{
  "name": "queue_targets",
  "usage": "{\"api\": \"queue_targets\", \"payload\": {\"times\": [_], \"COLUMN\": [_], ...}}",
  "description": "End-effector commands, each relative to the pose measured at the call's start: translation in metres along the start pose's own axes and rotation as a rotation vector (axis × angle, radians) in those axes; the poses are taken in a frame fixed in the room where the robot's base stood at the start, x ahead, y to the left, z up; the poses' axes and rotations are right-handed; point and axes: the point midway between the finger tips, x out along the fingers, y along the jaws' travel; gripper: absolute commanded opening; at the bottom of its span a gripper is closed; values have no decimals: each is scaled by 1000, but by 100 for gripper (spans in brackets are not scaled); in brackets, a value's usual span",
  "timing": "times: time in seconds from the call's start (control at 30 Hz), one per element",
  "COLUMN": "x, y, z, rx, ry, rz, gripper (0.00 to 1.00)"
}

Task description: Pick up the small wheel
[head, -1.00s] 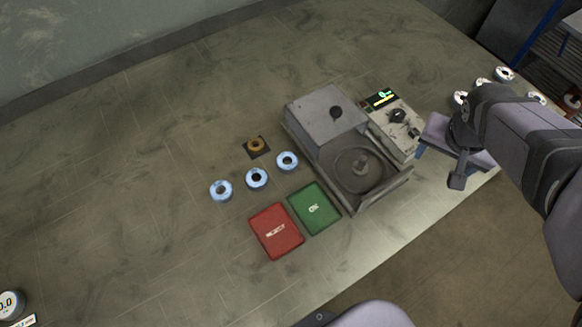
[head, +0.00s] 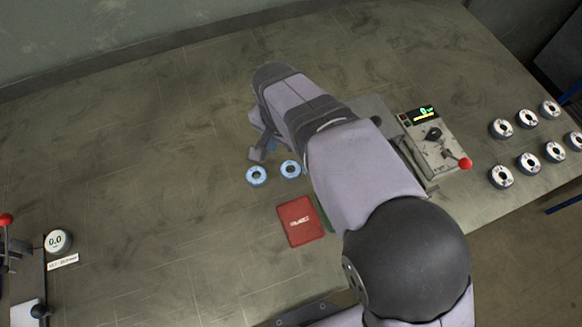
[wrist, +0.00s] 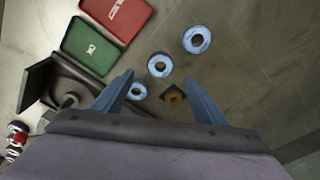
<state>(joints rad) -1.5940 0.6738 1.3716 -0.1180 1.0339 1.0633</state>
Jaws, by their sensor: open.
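A small brown-gold wheel (wrist: 173,98) lies on a dark square in the wrist view, beyond and between my fingers. It looks smaller than the three blue-rimmed discs near it. These lie in a slanting row in the wrist view: far disc (wrist: 197,40), middle disc (wrist: 160,66) and near disc (wrist: 137,91). Two of them show in the head view, the left (head: 256,175) and the right (head: 291,169); my arm hides the gold wheel and the third disc there. My gripper (wrist: 159,78) is open and empty, above the table; it also shows in the head view (head: 264,147).
A red mat (head: 300,221) and a mostly hidden green mat (wrist: 91,45) lie near the discs. A grey machine (wrist: 75,88) and a control box (head: 433,140) with a red-knobbed lever stand to the side. Several discs sit at the right.

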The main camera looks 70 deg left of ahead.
Motion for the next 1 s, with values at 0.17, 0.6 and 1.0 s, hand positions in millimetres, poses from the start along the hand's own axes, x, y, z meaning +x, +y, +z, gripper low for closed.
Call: {"api": "queue_targets", "payload": {"times": [0.17, 0.6, 1.0], "x": [13, 37, 72], "y": [1, 1, 0], "z": [0, 2, 3], "rx": [-1, -1, -1], "ry": [-1, -2, 0], "rz": [3, 5, 0], "gripper": [66, 66, 66]}}
